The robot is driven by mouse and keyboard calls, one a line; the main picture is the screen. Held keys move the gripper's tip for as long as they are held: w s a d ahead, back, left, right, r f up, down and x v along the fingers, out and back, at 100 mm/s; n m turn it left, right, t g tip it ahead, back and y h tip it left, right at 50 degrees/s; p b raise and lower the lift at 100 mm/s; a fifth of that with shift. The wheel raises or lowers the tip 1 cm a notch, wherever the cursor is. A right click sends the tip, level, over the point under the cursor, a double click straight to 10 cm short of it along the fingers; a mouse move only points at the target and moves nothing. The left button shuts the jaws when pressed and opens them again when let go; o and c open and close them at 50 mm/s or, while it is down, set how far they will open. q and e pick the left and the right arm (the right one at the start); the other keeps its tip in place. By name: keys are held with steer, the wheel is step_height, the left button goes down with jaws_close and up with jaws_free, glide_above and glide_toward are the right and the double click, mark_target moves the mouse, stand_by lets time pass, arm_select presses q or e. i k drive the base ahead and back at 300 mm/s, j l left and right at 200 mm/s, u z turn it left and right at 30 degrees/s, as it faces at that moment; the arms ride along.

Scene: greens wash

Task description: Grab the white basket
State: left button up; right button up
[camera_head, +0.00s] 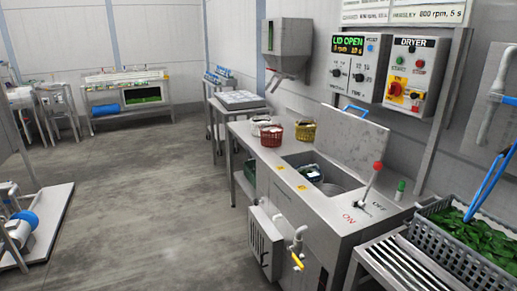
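A small pale basket-like thing (262,120), seemingly the white basket, stands on the far end of the steel counter (245,134). It is partly hidden behind the red basket (271,136). The yellow basket (305,131) stands to the right of the red one, close to the raised steel lid (350,138). Neither of my grippers shows in the head view, so I cannot see what they hold.
An open sink-like well (340,186) is set in the counter, with a red-knobbed lever (371,182) nearby. A grey crate of greens (448,246) sits on a slatted stand at right. A low steel platform (50,222) stands at left. The floor between is clear.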

mark_target(256, 134)
steer(key=i+z, duration=0.1)
steer(key=i, duration=0.6)
steer(key=i+j+z, duration=0.1)
steer(key=i, duration=0.65)
